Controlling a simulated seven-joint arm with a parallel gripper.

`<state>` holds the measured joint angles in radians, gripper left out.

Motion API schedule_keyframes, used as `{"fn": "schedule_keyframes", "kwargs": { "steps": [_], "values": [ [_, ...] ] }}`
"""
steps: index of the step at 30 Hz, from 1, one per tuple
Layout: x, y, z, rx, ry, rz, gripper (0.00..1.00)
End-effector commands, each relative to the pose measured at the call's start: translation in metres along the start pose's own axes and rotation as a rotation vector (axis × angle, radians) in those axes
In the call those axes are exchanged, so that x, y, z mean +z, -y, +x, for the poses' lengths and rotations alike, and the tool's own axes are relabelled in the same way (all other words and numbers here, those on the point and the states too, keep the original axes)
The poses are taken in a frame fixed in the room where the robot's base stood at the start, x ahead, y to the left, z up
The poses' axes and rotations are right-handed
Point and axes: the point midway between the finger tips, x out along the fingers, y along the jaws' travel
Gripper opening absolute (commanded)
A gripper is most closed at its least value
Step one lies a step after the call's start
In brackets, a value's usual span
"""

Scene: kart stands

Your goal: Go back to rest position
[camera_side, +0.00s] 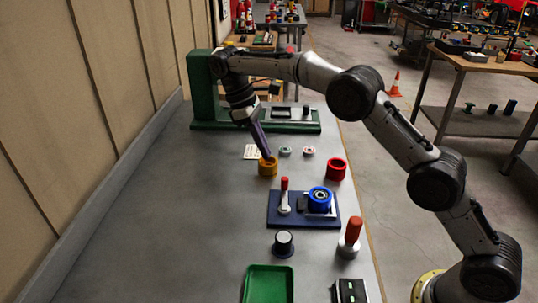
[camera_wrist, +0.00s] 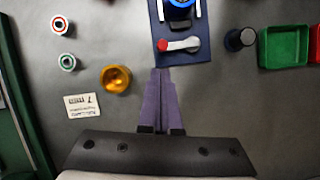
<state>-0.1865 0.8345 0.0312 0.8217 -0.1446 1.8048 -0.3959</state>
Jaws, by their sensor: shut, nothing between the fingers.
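My gripper (camera_side: 264,155) points down over the far part of the grey table in the side view, beside or just above a yellow ring-shaped part (camera_side: 268,167). In the wrist view its two purple fingers (camera_wrist: 161,75) are closed together with nothing between them. The yellow part (camera_wrist: 116,78) lies to the left of the fingers there, apart from them. The fingertips appear near the edge of the blue base plate (camera_wrist: 190,52), but I cannot tell their height above the table.
The blue fixture (camera_side: 275,218) holds a blue ring (camera_side: 320,197) and a red-handled lever (camera_side: 284,190). A red ring (camera_side: 336,168), a red-topped peg (camera_side: 352,235), a dark knob (camera_side: 283,243) and a green tray (camera_side: 268,270) stand around. A green frame (camera_side: 202,95) stands behind. The table's left side is clear.

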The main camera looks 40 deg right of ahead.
Motion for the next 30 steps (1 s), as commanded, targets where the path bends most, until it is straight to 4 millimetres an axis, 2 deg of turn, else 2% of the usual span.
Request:
{"fn": "schedule_keyframes", "kwargs": {
  "steps": [2, 5, 9, 15, 19, 23, 26, 30],
  "values": [
    [0.008, -0.003, -0.015, 0.010, -0.032, 0.012, 0.00],
    [0.031, -0.006, -0.047, 0.029, -0.092, 0.032, 0.00],
    [0.085, -0.002, -0.087, 0.044, -0.161, 0.063, 0.00],
    [0.161, 0.014, -0.116, 0.067, -0.270, 0.116, 0.00],
    [0.206, 0.029, -0.121, 0.079, -0.347, 0.159, 0.00],
    [0.247, 0.046, -0.115, 0.091, -0.425, 0.207, 0.00],
    [0.275, 0.060, -0.103, 0.098, -0.485, 0.248, 0.00],
    [0.308, 0.083, -0.076, 0.103, -0.573, 0.309, 0.00]
  ]
}}
